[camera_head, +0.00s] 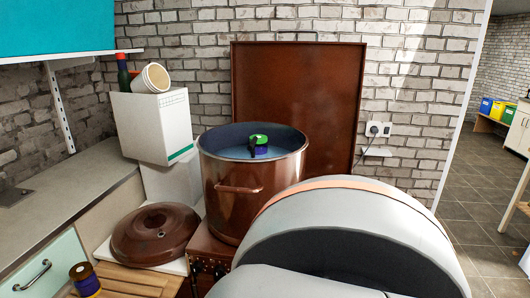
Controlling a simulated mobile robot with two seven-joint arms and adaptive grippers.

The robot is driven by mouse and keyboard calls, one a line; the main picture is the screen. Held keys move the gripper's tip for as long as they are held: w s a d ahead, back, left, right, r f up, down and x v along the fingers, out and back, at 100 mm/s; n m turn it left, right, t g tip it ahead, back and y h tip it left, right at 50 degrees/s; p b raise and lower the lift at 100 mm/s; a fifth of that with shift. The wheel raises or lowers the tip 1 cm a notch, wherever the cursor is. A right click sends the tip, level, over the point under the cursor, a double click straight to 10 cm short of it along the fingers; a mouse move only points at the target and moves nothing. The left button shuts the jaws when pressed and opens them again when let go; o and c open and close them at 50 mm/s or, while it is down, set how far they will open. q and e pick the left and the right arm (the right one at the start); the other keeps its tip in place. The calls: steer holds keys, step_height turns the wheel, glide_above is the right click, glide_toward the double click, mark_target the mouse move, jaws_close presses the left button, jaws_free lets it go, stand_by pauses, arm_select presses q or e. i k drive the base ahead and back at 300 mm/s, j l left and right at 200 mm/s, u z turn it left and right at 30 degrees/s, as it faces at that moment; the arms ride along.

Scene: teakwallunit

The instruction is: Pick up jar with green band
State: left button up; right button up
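A small jar with green on its upper part and a blue-purple lower part (260,149) shows inside the large brown pot (238,190), near the middle of its opening. A small dark shape lies against the jar's left side; I cannot tell what it is. A second jar (86,281), with a brown lid and a purple and yellow body, stands on a wooden slatted board at the lower left. No green band shows on it. Neither of my grippers can be made out. A large pale grey rounded part, likely mine, fills the lower right and hides what is behind it.
A brown lid (154,234) lies left of the pot. A white box (153,126) holds a dark bottle (124,73) and a white cup (152,78) on top. A grey counter (65,205) runs along the left. A brown panel (297,95) stands behind the pot. Open floor shows at right.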

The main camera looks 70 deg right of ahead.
mark_target(261, 150)
steer(key=z, duration=2.3)
steer(key=l, duration=0.35)
steer(key=i+l+z, duration=0.15)
steer(key=l, duration=0.25)
steer(key=i+l, duration=0.1)
steer(key=l, duration=0.25)
steer(key=l+z, duration=0.1)
steer(key=l, duration=0.3)
steer(key=i, duration=0.05)
